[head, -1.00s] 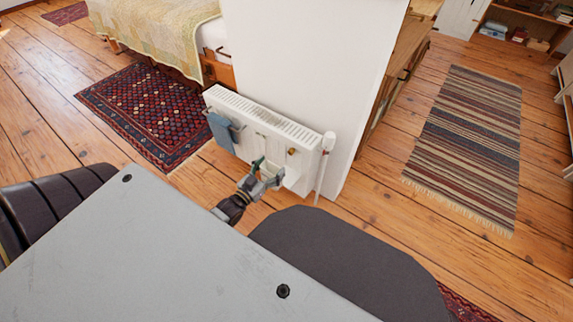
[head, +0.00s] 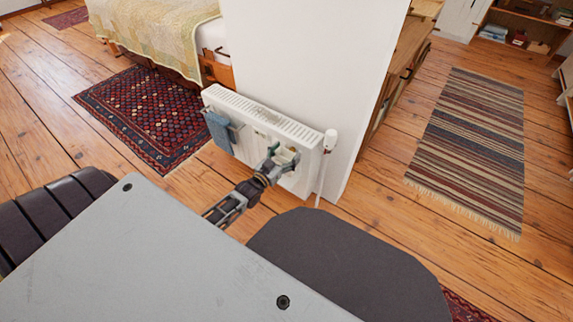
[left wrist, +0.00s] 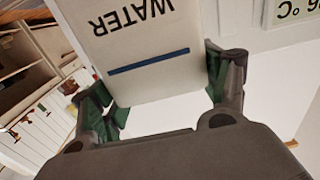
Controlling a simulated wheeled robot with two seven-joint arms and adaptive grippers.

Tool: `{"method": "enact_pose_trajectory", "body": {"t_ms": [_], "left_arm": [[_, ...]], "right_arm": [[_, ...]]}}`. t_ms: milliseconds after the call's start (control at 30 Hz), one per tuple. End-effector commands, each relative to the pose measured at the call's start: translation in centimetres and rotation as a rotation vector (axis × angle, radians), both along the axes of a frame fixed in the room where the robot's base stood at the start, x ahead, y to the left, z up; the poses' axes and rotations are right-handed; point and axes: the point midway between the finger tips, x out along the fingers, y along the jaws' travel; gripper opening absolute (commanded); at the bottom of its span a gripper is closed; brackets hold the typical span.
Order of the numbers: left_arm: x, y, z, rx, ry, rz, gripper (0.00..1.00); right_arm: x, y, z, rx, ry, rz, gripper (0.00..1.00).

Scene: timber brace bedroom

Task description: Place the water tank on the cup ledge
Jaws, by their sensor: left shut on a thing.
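The water tank (left wrist: 140,50) is a white box with the word WATER, upside down in the left wrist view, and a blue line. My left gripper (left wrist: 160,85) is shut on it, with green-padded fingers at its two sides. In the head view my left gripper (head: 282,157) is at the front of the white radiator (head: 240,110), near its right end. A small pale part of the tank shows between the fingers there. I cannot make out the cup ledge. Whether the tank touches the radiator is unclear. My right gripper is not in view.
A blue cloth (head: 219,130) hangs on a rail at the radiator's left. A white valve and pipe (head: 329,142) stand at its right end, beside a white wall (head: 310,60). Wooden floor lies around.

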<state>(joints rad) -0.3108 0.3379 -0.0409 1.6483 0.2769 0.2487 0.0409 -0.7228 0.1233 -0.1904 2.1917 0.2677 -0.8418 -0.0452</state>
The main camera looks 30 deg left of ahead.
Motion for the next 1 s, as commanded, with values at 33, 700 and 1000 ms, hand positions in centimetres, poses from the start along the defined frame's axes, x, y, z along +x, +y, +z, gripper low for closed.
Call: {"method": "enact_pose_trajectory", "body": {"t_ms": [33,700,1000], "left_arm": [[0.1,0.0,-0.1,0.0,-0.003,0.0,0.25],[0.0,0.0,-1.5,0.001,-0.005,0.0,0.25],[0.0,0.0,-4.3,0.001,-0.004,0.0,0.25]], "right_arm": [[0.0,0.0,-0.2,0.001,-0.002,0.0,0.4],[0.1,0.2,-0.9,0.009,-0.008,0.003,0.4],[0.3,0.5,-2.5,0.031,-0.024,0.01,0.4]]}}
